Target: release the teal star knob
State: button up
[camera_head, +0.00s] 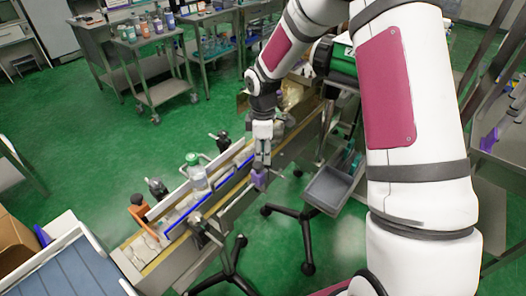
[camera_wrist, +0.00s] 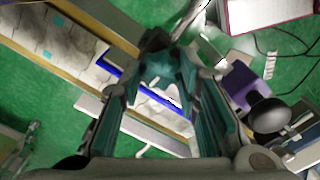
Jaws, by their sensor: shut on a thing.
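My gripper (camera_head: 261,163) points down at the conveyor's near rail in the head view. In the wrist view my gripper (camera_wrist: 168,66) is shut on the teal star knob (camera_wrist: 163,73), which shows between the fingertips at the top middle. The fingers cover part of the knob, and its star shape is not clear. In the head view I cannot make out the knob. A purple block (camera_head: 259,179) sits just below the fingertips there; a purple part (camera_wrist: 240,88) with a black round knob (camera_wrist: 268,115) shows right of the fingers in the wrist view.
The conveyor (camera_head: 160,255) runs diagonally with blue guide rails (camera_head: 210,203). A grey tray (camera_head: 332,188) is to the right. Green floor lies open at left.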

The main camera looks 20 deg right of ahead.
aim_at(263, 155)
dwell(0.4)
jog(key=o, duration=1.2)
jog(key=shift+c, duration=0.2)
notch_tip(263, 155, up, 12)
jog(key=shift+r, duration=0.1)
